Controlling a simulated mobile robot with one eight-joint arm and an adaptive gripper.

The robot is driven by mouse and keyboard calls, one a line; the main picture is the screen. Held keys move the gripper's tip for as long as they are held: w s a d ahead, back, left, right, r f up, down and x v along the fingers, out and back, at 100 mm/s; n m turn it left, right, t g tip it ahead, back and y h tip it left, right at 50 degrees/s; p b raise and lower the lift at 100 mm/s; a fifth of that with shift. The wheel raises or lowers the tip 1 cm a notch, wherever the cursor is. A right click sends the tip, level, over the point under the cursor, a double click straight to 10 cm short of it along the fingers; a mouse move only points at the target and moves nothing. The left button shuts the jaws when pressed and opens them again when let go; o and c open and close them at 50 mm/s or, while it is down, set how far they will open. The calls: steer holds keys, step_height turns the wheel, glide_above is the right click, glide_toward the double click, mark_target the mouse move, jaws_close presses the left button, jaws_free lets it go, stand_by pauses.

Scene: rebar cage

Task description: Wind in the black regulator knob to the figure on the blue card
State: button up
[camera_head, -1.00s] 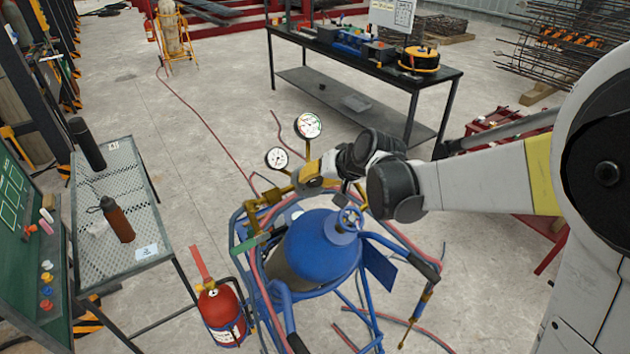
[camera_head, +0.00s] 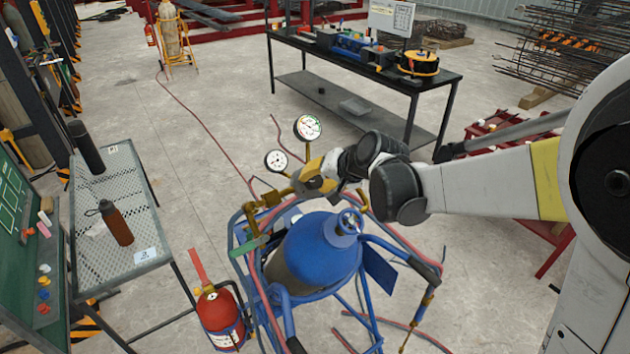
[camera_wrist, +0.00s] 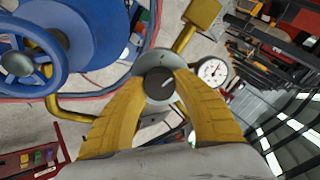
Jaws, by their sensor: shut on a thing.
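The black regulator knob (camera_wrist: 160,84) has a pale pointer mark on its face and a grey disc behind it. My gripper (camera_wrist: 161,90) is shut on it, with one yellow finger on each side. In the head view my gripper (camera_head: 310,182) is at the brass regulator, and my own wrist hides the knob. A white-faced gauge (camera_wrist: 213,71) shows beside it in the wrist view. The head view shows a small gauge (camera_head: 276,160) and a larger gauge (camera_head: 308,127); their figures are too small to read. A flat blue panel (camera_head: 380,269) hangs beside the cylinder, with no readable figure.
The blue cylinder (camera_head: 318,250) stands in a blue tubular cart, its handwheel (camera_wrist: 18,64) left of my gripper in the wrist view. Red hoses loop around it. A fire extinguisher (camera_head: 219,314) and a mesh table (camera_head: 110,260) stand left; a black bench (camera_head: 440,78) stands behind.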

steer(key=o, duration=1.2)
steer(key=v, duration=1.2)
steer(key=shift+w, duration=0.1)
steer(key=s+d+f+h+b, duration=0.2)
steer(key=s+d+f+b, duration=0.2)
steer(key=s+f, duration=0.2)
steer(key=s+d+f+n+h+b, duration=0.1)
steer(key=s+d+f+b, duration=0.3)
steer(key=s, duration=0.4)
steer(key=s+d+f+n+h+b, duration=0.1)
steer(key=s+d+f+h+b, duration=0.2)
steer(key=f, duration=0.5)
steer(key=shift+s+d+f+b, duration=0.1)
steer(key=shift+s+d+b, duration=0.2)
steer(key=shift+s+b, duration=0.25)
steer(key=shift+s+d+f+b, duration=0.1)
steer(key=shift+s+d+b, duration=0.25)
steer(key=shift+s, duration=0.35)
steer(key=shift+s+d+f+b, duration=0.1)
steer(key=shift+s+d+b, duration=0.15)
steer(key=shift+s+b, duration=0.3)
steer(key=shift+s, duration=0.1)
